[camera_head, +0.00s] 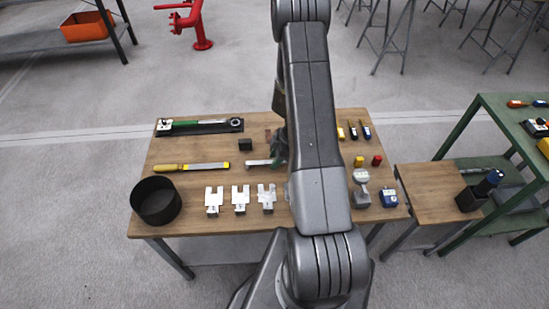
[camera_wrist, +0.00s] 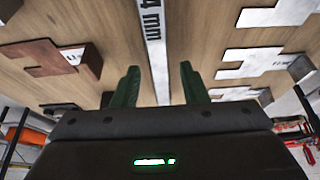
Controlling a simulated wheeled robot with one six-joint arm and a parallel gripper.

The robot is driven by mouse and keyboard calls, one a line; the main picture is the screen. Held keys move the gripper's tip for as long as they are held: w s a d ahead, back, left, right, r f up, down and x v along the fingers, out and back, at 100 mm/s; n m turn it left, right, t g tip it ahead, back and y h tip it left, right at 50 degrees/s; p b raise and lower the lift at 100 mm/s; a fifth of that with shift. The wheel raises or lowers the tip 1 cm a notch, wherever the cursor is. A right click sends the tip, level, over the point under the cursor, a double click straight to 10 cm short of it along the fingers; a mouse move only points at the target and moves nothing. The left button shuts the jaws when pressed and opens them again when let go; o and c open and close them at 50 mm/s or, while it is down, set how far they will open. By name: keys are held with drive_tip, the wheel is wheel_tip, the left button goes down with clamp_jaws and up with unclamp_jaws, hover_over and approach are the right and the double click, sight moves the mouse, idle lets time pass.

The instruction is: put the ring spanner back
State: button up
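A pale metal bar (camera_head: 262,162) lies left to right at the middle of the wooden table, below my gripper (camera_head: 279,152). In the wrist view the bar (camera_wrist: 153,45) bears black lettering that reads "4 mm" where visible and runs between the two green fingers of my gripper (camera_wrist: 159,85). A gap shows on both sides of it. Its ends are out of view or hidden, so I cannot tell if it is the ring spanner. A green-handled tool with a ring-like end (camera_head: 205,123) lies on a black tray (camera_head: 178,131) at the back left.
The wooden table (camera_head: 200,150) also holds a yellow-handled tool (camera_head: 190,167), a black round bin (camera_head: 156,200), several white forked plates (camera_head: 240,197), a black block (camera_head: 245,144) and a rust-brown plate (camera_wrist: 45,58). My arm hides the table's middle. A green bench (camera_head: 490,125) stands right.

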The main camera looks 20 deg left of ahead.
drive_tip(key=b+v, duration=0.2)
drive_tip(key=v, duration=0.9)
drive_tip(key=shift+r, duration=0.35)
drive_tip(key=shift+d, duration=0.15)
